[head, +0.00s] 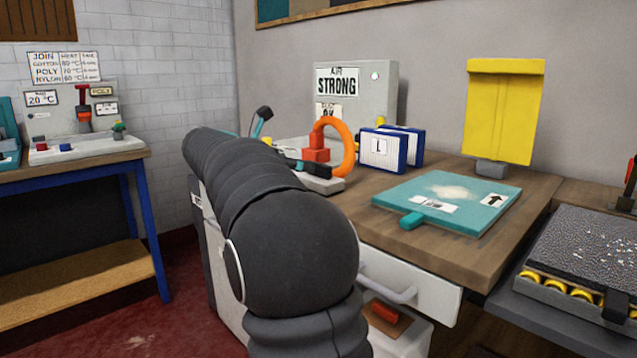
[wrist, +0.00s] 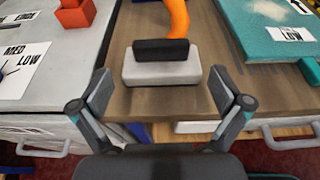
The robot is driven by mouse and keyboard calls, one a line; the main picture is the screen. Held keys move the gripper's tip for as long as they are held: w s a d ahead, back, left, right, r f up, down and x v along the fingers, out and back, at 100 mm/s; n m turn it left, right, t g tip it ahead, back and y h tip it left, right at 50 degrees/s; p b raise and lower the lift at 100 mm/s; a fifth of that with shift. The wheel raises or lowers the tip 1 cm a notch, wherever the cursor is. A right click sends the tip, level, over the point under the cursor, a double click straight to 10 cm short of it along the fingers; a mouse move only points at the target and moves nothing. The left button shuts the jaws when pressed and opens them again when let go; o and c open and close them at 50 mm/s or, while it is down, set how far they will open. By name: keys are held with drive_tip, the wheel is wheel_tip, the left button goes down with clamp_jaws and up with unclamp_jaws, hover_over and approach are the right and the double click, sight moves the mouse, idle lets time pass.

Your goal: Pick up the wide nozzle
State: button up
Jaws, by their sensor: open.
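The wide nozzle (wrist: 160,50) appears to be the wide black piece on a pale grey block (wrist: 160,70), in the upper middle of the wrist view. An orange curved piece (wrist: 178,15) rises behind it; I cannot tell if they are joined. My gripper (wrist: 160,88) is open and empty, its fingers spread to left and right in front of the block, apart from the nozzle. In the head view my gripper (head: 288,142) is partly behind my dark arm, near the orange loop (head: 347,140). The nozzle cannot be clearly told from a finger there.
A teal board (head: 448,200) lies to the right on the wooden bench (head: 510,245). A red block (wrist: 75,14) and a grey panel marked MED and LOW (wrist: 20,75) are on the left. A drawer handle (head: 390,290) juts out below the bench.

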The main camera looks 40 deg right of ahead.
sight(317, 166)
drive_tip(key=shift+x, duration=4.1)
drive_tip(key=c, duration=1.3)
drive_tip(key=shift+o, duration=0.2)
